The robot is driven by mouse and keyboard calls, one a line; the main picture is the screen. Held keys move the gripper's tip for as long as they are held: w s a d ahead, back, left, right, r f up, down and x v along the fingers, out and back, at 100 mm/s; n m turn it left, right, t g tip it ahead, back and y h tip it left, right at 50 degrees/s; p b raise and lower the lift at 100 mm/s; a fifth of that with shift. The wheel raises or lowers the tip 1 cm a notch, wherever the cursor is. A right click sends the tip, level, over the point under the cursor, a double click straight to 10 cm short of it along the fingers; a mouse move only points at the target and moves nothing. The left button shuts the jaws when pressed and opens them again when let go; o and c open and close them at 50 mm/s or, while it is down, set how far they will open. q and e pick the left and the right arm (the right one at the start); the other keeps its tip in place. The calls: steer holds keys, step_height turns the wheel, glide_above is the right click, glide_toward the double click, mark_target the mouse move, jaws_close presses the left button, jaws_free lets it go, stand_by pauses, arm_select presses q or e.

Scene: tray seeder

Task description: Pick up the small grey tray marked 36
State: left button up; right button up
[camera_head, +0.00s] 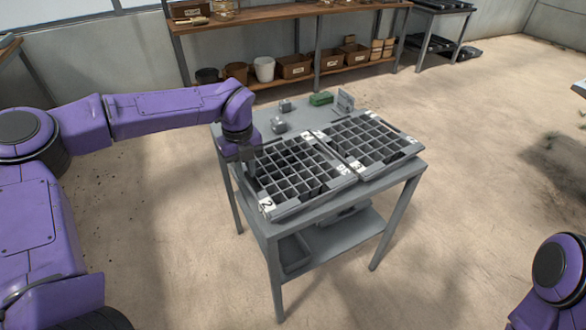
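Two grey trays divided into square cells lie side by side on a small grey table. The left tray (292,207) has white labels on its corners. One at its near left reads like 2, and one at its right corner may read 36, but it is too small to be sure. The right tray (383,168) also has white corner labels. My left gripper (250,166) points down at the left edge of the left tray. Its fingers are dark and small, so their opening and any contact with the rim are unclear. My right gripper is out of view.
The grey table (330,195) has a lower shelf with a bin (294,252). A green block (321,99) and small grey parts (279,124) stand behind the trays. A wooden shelf (290,12) with boxes is at the back. The floor around is clear.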

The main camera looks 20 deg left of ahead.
mark_target(247, 182)
arm_select(q)
step_height(247, 182, down, 6)
steer(key=shift+w+r+p, duration=0.1)
steer(key=shift+p, duration=0.2)
jaws_close()
